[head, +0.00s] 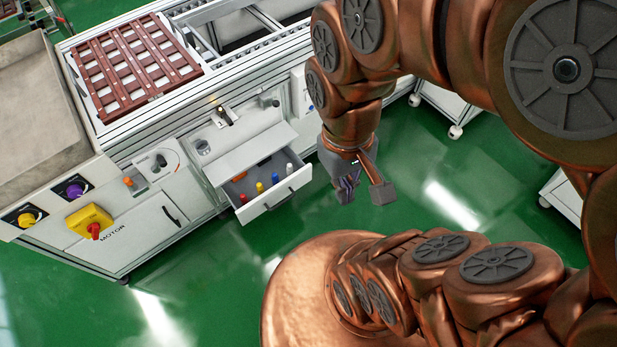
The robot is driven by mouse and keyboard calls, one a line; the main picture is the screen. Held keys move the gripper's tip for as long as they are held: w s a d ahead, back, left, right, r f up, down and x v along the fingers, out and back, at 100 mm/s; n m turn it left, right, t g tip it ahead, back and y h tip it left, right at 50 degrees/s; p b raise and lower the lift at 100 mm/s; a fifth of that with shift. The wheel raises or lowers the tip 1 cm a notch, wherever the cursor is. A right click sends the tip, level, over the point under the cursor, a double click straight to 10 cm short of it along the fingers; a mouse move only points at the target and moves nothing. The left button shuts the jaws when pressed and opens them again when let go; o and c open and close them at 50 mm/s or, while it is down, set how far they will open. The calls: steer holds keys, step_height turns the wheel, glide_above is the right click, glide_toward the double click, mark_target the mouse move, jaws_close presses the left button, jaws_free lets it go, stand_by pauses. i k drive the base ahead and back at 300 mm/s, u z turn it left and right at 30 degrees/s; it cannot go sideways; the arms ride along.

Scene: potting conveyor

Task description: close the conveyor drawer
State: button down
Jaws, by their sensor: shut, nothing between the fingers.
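The conveyor drawer (291,186) is pulled open from the front of the white conveyor cabinet. Several small coloured pieces, red, yellow, blue and white, lie in it, with an orange piece further back. Its white front panel carries a dark handle (280,200). My gripper (362,190) is to the right of the drawer, apart from it in the picture, with its fingers pointing down. It is shut and holds nothing. The exact distance between gripper and drawer front cannot be told from this one view.
A brown slatted pallet (135,62) lies on the conveyor. A motor cabinet door (138,237) and a yellow box with a red knob (89,220) are left of the drawer. Green floor (240,262) is clear in front. White wheeled units (447,105) stand at right.

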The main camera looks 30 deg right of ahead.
mark_target(257, 204)
steer(key=z, duration=1.7)
steer(key=k, duration=0.5)
steer(key=u, duration=2.25)
